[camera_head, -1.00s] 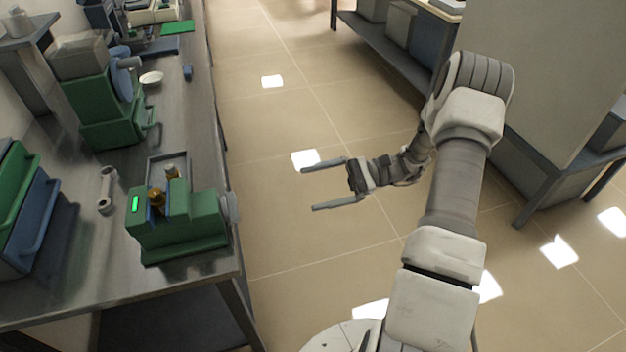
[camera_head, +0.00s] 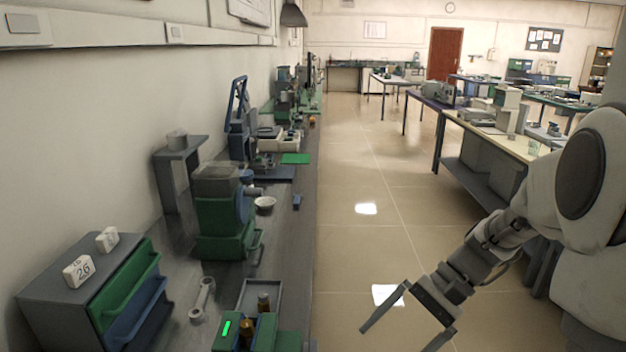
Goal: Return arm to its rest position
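My gripper (camera_head: 398,334) is in the lower right of the head view, with its two fingers spread wide apart and nothing between them. It hangs over the tiled floor, to the right of the left workbench and clear of it. My arm is bent, with its large pale joint close to the camera at the right edge. The gripper's fingertips point down and to the left.
The left workbench (camera_head: 286,234) holds a green device with brown-topped vials (camera_head: 246,328), a wrench-like tool (camera_head: 202,298), a green and grey machine (camera_head: 222,212), a white dish (camera_head: 265,203) and a drawer unit (camera_head: 58,302). Another bench (camera_head: 471,128) stands right. Floor between is open.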

